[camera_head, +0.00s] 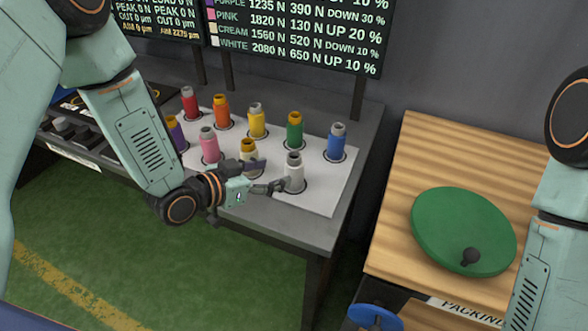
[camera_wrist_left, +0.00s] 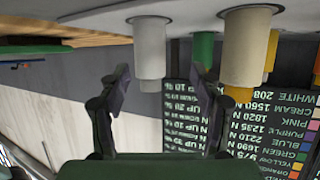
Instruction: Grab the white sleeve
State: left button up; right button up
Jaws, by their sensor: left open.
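The white sleeve (camera_head: 294,174) stands upright with a grey top at the front right of the sleeve group on a white board (camera_head: 325,190). My left gripper (camera_head: 274,175) is open just left of it, with the fingers pointing toward it. In the left wrist view, which is upside down, the white sleeve (camera_wrist_left: 150,45) hangs from above, beyond and between the open fingers of my left gripper (camera_wrist_left: 160,72). I cannot tell whether a finger touches it. My right gripper is out of view.
The cream sleeve (camera_head: 248,150) stands close behind my left gripper, partly hidden by it. Pink (camera_head: 209,146), green (camera_head: 294,130) and blue (camera_head: 337,142) sleeves stand nearby with several others. A wooden packing table (camera_head: 415,150) with a green disc (camera_head: 462,230) is at right.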

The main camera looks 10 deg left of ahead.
aim_at(286, 168)
pick_arm(q)
jog(key=shift+d, duration=0.45)
jog(key=shift+w+d, duration=0.25)
jog(key=shift+d, duration=0.3)
jog(key=shift+w+d, duration=0.25)
jog(key=shift+d, duration=0.25)
jog(key=w, duration=0.1)
jog(key=w+f, duration=0.1)
jog(key=w+d, duration=0.1)
jog(key=shift+w+f, duration=0.2)
jog(key=shift+f, duration=0.1)
jog(key=shift+s+d+r, duration=0.1)
jog(key=shift+d+r, duration=0.1)
jog(key=shift+d, duration=0.3)
jog(key=shift+w+a+f, duration=0.2)
jog(key=shift+a, duration=0.1)
jog(key=c, duration=0.6)
jog(key=shift+s+d+r, duration=0.15)
jog(key=shift+d+r, duration=0.05)
jog(key=shift+d, duration=0.05)
jog(key=c, duration=0.5)
jog(key=shift+f, duration=0.1)
jog(key=shift+c, duration=1.3)
jog(key=shift+w+a, duration=0.2)
grip_shut()
